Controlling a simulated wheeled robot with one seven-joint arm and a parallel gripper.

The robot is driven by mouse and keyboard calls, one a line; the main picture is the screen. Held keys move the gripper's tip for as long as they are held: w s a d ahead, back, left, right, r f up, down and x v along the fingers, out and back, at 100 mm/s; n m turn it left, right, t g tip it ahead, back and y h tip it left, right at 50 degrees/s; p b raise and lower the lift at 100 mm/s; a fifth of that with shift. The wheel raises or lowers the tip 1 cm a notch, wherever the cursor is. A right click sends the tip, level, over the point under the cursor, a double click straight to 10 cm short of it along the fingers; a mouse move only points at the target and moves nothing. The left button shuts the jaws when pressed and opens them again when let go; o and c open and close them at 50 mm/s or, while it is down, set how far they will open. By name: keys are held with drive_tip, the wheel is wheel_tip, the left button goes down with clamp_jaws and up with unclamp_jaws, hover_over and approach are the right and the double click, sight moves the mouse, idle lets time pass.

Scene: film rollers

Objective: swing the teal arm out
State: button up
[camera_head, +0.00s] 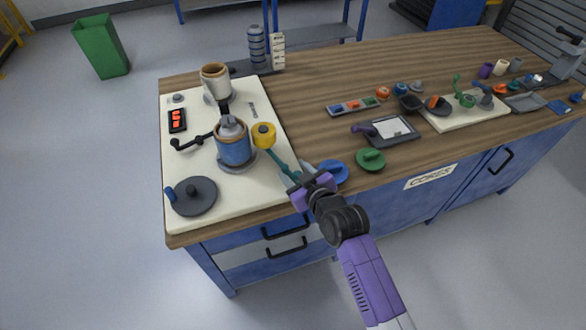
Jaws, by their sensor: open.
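The teal arm (276,158) is a thin bar on the cream board. It runs from a yellow roller (263,134) beside the blue cylinder down to the right, towards my gripper. My gripper (300,174) has purple and grey parts and is open at the lower right end of the teal arm. Its fingers are around or just beside that end; I cannot tell whether they touch it. The gripper hides part of the arm's end. The yellow roller sits close to the blue cylinder (234,149); contact between them is unclear.
The cream board (222,196) also carries a dark disc (194,196), a black crank (190,143) and a white-brown roll (215,82). A blue lid (334,172) and a green lid (371,159) lie right of my gripper. Bare wood lies behind, right of the board.

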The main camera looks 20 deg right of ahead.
drive_tip(key=shift+w+a+f, duration=0.1)
drive_tip(key=shift+w+f, duration=0.05)
drive_tip(key=shift+w, duration=0.3)
